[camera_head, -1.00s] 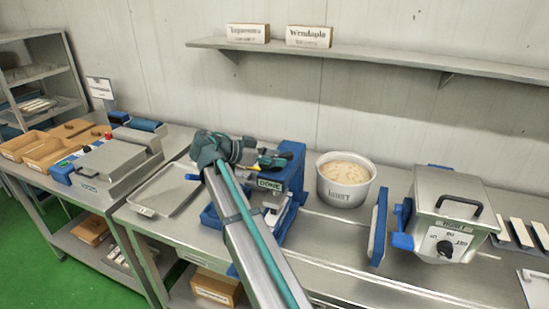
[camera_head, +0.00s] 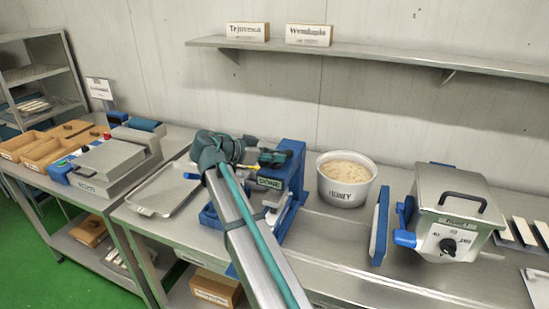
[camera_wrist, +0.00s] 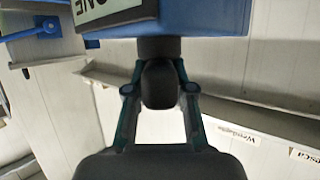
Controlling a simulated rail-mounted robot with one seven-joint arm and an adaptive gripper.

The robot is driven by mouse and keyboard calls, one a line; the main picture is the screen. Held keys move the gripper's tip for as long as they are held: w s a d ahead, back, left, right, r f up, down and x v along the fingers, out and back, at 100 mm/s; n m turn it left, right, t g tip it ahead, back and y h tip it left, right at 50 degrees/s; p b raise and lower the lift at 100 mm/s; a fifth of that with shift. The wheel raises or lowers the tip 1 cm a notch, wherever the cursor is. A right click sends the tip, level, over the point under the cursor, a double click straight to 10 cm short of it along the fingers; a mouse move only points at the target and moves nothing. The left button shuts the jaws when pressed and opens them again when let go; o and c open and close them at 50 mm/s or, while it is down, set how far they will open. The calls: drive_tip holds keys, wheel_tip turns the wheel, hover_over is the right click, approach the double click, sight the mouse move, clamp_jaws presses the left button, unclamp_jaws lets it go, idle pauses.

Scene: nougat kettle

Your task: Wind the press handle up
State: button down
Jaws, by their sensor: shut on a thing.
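The press (camera_head: 295,175) is a blue frame with a "DONE" label on its front, standing on the steel bench. My gripper (camera_head: 270,158) is at the press's upper front, and my arm hides much of the press's front and lower part. In the wrist view my gripper (camera_wrist: 160,92) has its two teal-edged fingers closed on either side of a dark rounded handle knob (camera_wrist: 159,84). The knob joins a dark stub on the blue press body (camera_wrist: 205,18). The rest of the handle is hidden in the head view.
A steel tray (camera_head: 165,190) lies left of the press. A white pot (camera_head: 345,180) of pale mass stands to its right, then an upright blue-edged board (camera_head: 380,225) and a steel kettle box (camera_head: 455,210). A wall shelf (camera_head: 370,55) runs above.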

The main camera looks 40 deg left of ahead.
drive_tip(key=c, duration=1)
unclamp_jaws()
drive_tip(key=v, duration=1.2)
drive_tip(key=shift+a, duration=0.1)
